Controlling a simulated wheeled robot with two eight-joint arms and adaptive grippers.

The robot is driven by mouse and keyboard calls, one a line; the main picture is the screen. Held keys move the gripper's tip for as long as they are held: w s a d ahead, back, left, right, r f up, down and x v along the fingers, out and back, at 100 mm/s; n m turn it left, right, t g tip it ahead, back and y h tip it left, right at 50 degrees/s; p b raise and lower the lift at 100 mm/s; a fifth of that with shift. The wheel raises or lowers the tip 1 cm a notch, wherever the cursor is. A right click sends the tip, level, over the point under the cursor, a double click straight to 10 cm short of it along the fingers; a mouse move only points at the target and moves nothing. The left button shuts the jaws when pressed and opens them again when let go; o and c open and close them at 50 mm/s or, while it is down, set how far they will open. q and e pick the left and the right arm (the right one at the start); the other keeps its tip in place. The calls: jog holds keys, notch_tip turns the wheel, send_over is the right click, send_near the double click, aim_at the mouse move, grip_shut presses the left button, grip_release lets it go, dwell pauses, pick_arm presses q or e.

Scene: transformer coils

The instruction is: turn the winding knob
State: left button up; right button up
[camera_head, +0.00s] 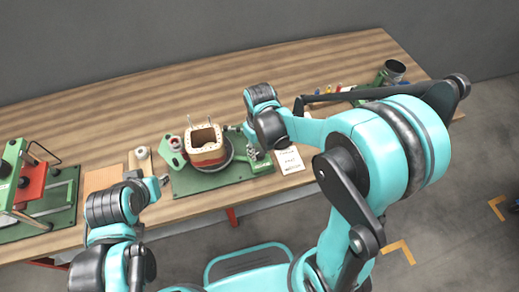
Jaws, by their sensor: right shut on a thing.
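The coil winder stands on a green base plate (211,183) at the middle of the table's front edge. A square tan coil former (206,145) with a hollow centre sits upright on it, between green supports. My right gripper (247,132) is at the right side of the winder, beside the right green support (256,160). It is shut on what seems to be the winding knob, which the gripper and wrist mostly hide. My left gripper (158,184) hangs near the front edge, left of the base plate and apart from the winder. Its finger opening is too small to tell.
A green press with a red block (31,182) stands at the far left. A tan board (103,178) and a small spool (142,154) lie between it and the winder. A white card (289,160) lies right of the winder. A dark cup (395,70) is at the back right.

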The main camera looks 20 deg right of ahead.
dwell(0.9)
jog(key=o, duration=1.1)
jog(key=shift+o, duration=0.2)
notch_tip(320, 180, up, 12)
jog(key=m+t, duration=0.4)
jog(key=t, duration=0.2)
send_near(260, 152)
jog(key=s+d+r, duration=0.3)
jog(key=d+r, duration=0.1)
jog(key=r, duration=0.1)
jog(key=shift+s+d+f+t, duration=0.35)
jog(key=shift+s+d+t, duration=0.1)
jog(key=shift+s+t, duration=0.15)
